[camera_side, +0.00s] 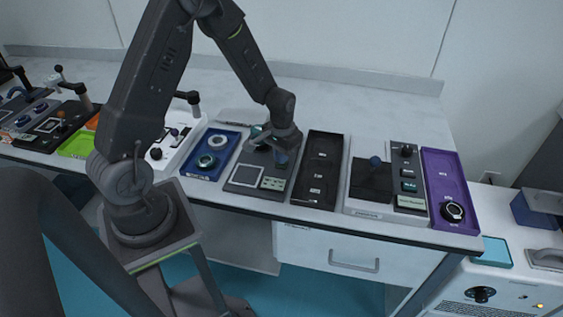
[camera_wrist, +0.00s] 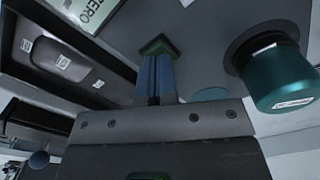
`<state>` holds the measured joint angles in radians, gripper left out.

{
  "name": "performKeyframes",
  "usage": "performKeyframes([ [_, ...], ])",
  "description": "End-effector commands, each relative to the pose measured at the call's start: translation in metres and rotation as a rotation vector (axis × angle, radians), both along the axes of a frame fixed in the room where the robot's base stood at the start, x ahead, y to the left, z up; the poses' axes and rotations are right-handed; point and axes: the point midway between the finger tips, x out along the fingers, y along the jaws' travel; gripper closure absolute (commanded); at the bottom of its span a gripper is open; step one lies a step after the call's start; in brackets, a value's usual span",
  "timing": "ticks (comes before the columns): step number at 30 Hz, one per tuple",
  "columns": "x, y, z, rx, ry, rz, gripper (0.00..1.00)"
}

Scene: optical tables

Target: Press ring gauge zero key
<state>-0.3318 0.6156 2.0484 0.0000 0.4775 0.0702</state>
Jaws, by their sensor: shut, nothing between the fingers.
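The ring gauge station (camera_side: 245,187) is a dark grey plate with a pale square pad and a small light green panel (camera_side: 273,183) near its front right. In the wrist view a pale panel (camera_wrist: 88,12) with the lettering "ZERO" is partly cut off at the top left. My gripper (camera_side: 281,160) is over the station's right part, behind the green panel. In the wrist view my gripper (camera_wrist: 156,58) is shut and empty, its blue fingers together with a dark green square at their tips. I cannot tell whether the tips touch the plate.
A teal labelled cylinder (camera_wrist: 278,78) stands close to the right of the fingers in the wrist view. A black slotted tray (camera_side: 320,172) lies right of the station, and a blue tray (camera_side: 213,150) with rings lies left. A purple tray (camera_side: 448,185) is at the far right.

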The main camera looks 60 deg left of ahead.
Motion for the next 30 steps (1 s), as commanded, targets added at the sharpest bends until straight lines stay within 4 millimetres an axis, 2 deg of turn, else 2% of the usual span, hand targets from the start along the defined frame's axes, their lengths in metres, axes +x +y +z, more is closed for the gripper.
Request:
performKeyframes([
  [18,-0.0001,0.0,-0.009,0.0,0.0,0.0,1.0],
  [30,0.0003,0.0001,-0.0051,0.001,-0.002,0.0,1.0],
])
